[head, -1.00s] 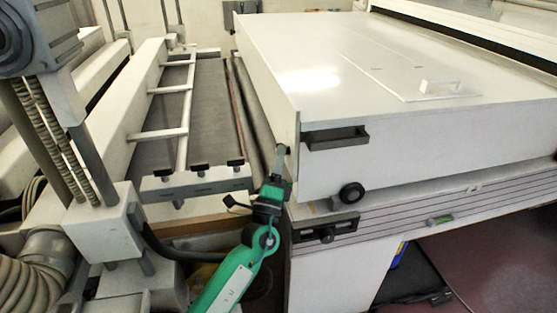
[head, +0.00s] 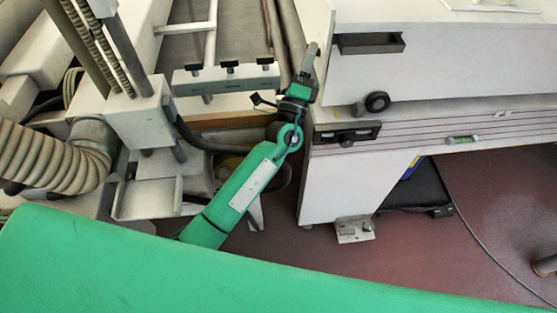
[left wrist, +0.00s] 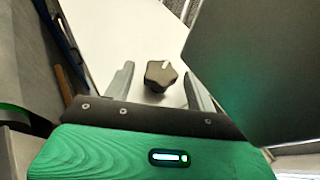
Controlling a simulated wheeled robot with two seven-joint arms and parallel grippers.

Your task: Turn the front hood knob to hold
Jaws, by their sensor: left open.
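A dark lobed knob (left wrist: 160,76) with a white pointer mark sits on a white panel in the left wrist view. My left gripper (left wrist: 158,70) is open, with one grey finger on each side of the knob in the picture. I cannot tell whether the fingers touch it. In the head view my left gripper (head: 309,62) is at the left end of the white hood (head: 450,70), and the lobed knob cannot be made out there. A round black knob (head: 377,102) shows on the hood's front side. My right gripper is not in view.
A black latch plate (head: 346,136) and a small green level (head: 464,140) are on the base below. A ribbed hose (head: 45,160) and a roller frame stand left. A large dark panel (left wrist: 255,70) fills the wrist view's right.

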